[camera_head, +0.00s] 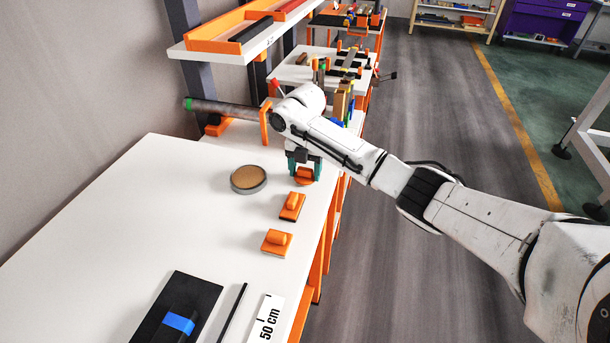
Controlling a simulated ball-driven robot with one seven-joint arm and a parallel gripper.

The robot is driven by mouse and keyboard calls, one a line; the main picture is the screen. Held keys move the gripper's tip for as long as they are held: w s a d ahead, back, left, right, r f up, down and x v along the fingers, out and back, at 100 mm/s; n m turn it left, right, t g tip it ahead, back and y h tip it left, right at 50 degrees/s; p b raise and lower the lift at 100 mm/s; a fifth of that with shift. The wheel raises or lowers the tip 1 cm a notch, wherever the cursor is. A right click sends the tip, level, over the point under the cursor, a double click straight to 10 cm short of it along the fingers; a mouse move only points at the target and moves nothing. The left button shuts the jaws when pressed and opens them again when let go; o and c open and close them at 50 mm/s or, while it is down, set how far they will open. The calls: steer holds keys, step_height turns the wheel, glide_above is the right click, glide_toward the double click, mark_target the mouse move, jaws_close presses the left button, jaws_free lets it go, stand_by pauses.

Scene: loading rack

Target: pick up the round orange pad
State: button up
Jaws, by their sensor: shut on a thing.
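The round orange pad (304,181) is at my gripper's fingertips, near the right edge of the white table. My gripper (304,173) points down from above, with teal fingers shut on the pad. The fingers and wrist hide part of the pad. I cannot tell whether the pad touches the table or is slightly above it.
Two orange blocks with knobs (292,206) (277,242) lie in front of the gripper on the white table (150,215). A round tin (249,180) stands to its left. A black case (178,312), a black rod (232,312) and a "50 cm" label (266,319) lie in front.

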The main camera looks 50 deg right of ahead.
mark_target(305, 169)
steer(key=shift+r, duration=0.1)
steer(key=shift+r, duration=0.5)
step_height(305, 169, up, 2)
steer(key=shift+r, duration=0.1)
steer(key=s+a+r+p, duration=0.2)
steer(key=s+a+r, duration=0.3)
steer(key=s+r, duration=0.4)
steer(key=s, duration=0.4)
steer(key=shift+a+r, duration=0.15)
steer(key=shift+r, duration=0.15)
